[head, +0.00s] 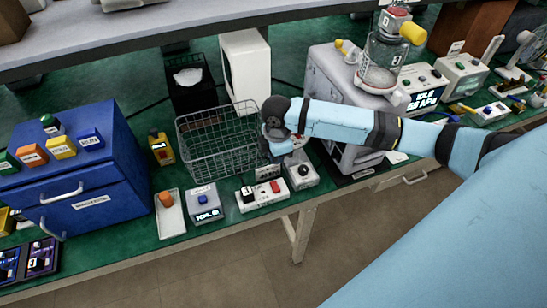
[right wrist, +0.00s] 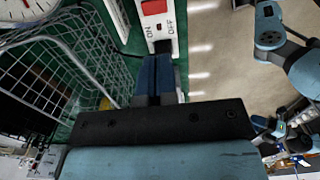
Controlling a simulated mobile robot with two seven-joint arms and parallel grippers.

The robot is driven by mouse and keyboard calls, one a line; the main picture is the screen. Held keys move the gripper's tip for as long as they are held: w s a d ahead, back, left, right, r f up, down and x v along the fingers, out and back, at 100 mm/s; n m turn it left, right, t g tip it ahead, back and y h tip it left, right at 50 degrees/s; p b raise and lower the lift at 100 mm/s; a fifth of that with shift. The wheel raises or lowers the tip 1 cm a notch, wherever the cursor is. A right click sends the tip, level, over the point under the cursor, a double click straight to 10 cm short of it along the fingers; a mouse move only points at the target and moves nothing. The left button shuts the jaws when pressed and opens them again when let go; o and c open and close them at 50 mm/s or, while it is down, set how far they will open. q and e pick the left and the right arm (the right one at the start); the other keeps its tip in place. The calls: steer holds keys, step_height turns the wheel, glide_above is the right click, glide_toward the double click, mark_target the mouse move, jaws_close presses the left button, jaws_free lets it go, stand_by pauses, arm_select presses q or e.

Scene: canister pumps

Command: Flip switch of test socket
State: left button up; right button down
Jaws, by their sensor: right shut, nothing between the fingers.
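Whether the tips touch the socket cannot be told.
A wire basket (head: 222,145) stands just left of my right wrist. A canister pump (head: 381,65) stands behind my arm.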

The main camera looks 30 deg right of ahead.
mark_target(276, 188)
steer(key=shift+d, duration=0.15)
steer(key=shift+f, duration=0.15)
step_height(276, 188, down, 14)
steer(key=shift+r+p, duration=0.1)
steer(key=shift+p, duration=0.75)
